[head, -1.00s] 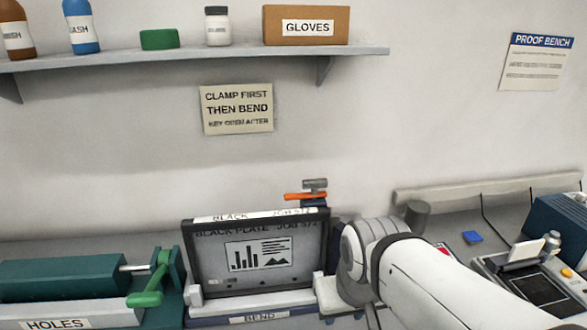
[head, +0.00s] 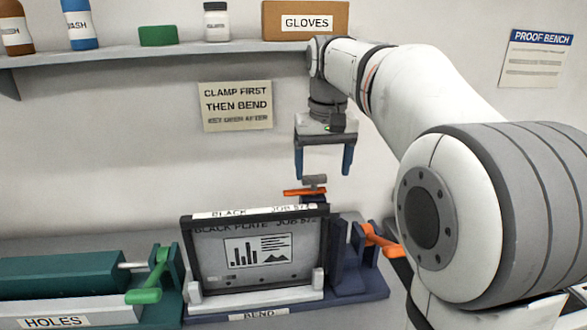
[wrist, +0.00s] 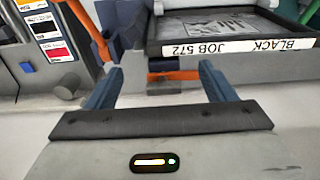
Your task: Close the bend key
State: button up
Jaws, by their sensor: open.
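The bend unit (head: 362,293), labelled BEND, holds an upright framed black plate (head: 270,255). A small orange bar (head: 300,192) with a grey piece on it stands behind the frame's top right corner; it also shows in the wrist view (wrist: 172,75). A second orange handle (head: 381,241) sticks out at the unit's right side. Neither orange part is labelled, so I cannot tell which is the bend key. My gripper (head: 323,173) points down, open and empty, its blue fingers just above the small bar. In the wrist view the bar shows between the fingertips (wrist: 161,70).
A teal HOLES unit (head: 70,277) with a green handle (head: 147,291) stands at the left. A shelf (head: 190,53) with bottles and a GLOVES box (head: 305,22) runs above, close to my wrist. My arm hides the right side of the bench.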

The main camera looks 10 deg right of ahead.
notch_tip(320, 180, up, 2)
jog(key=g, duration=0.1)
send_over(314, 176)
jog(key=shift+r, duration=0.2)
jog(key=shift+f+b, duration=0.45)
jog(key=shift+f, duration=3.35)
jog(key=shift+c, duration=0.6)
jog(key=c, duration=1.3)
